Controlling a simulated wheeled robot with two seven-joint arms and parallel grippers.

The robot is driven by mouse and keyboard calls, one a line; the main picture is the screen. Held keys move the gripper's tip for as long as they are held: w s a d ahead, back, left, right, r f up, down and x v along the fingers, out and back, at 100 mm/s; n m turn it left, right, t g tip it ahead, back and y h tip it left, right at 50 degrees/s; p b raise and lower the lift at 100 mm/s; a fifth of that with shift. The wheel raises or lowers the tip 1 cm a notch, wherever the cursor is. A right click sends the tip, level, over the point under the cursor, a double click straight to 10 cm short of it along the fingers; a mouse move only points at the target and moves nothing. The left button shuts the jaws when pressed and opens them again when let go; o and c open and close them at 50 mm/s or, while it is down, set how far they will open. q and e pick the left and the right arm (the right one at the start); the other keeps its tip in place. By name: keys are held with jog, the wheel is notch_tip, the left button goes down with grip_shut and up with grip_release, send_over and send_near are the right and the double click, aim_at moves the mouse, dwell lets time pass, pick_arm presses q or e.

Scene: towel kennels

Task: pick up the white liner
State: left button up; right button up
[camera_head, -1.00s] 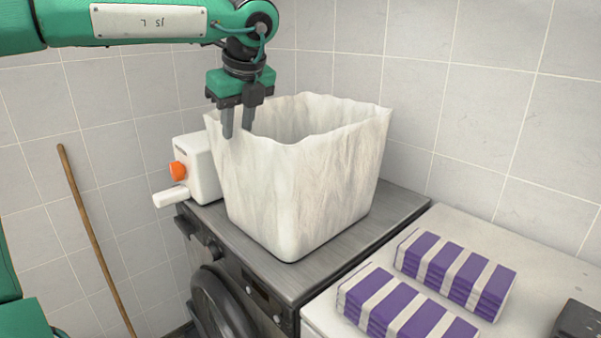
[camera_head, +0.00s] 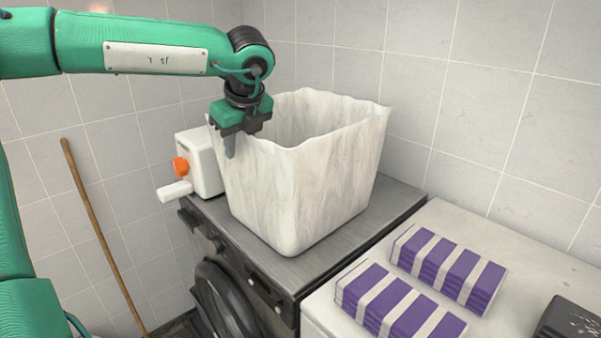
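The white liner (camera_head: 300,195) is an open-topped, bin-shaped bag with a wavy rim. It stands upright on the dark grey washing machine (camera_head: 375,221) in the middle of the view. My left gripper (camera_head: 238,146) points down over the liner's near-left rim. One finger shows outside the liner's wall. The other finger is hidden behind the rim, apparently inside the liner. The visible finger keeps its earlier spacing from the gripper body, so the gripper looks open around the rim. Contact with the wall cannot be told. My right gripper is not in view.
A white box with an orange knob (camera_head: 181,166) stands close to the liner's left side. Purple-and-white striped towel stacks (camera_head: 449,268) (camera_head: 400,306) lie on the white top (camera_head: 520,250) at right. A dark object (camera_head: 570,322) is at lower right. A wooden stick (camera_head: 100,235) leans left.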

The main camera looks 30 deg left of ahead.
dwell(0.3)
pick_arm(q)
jog(key=shift+f+b, duration=0.1)
jog(key=shift+b, duration=0.3)
grip_shut()
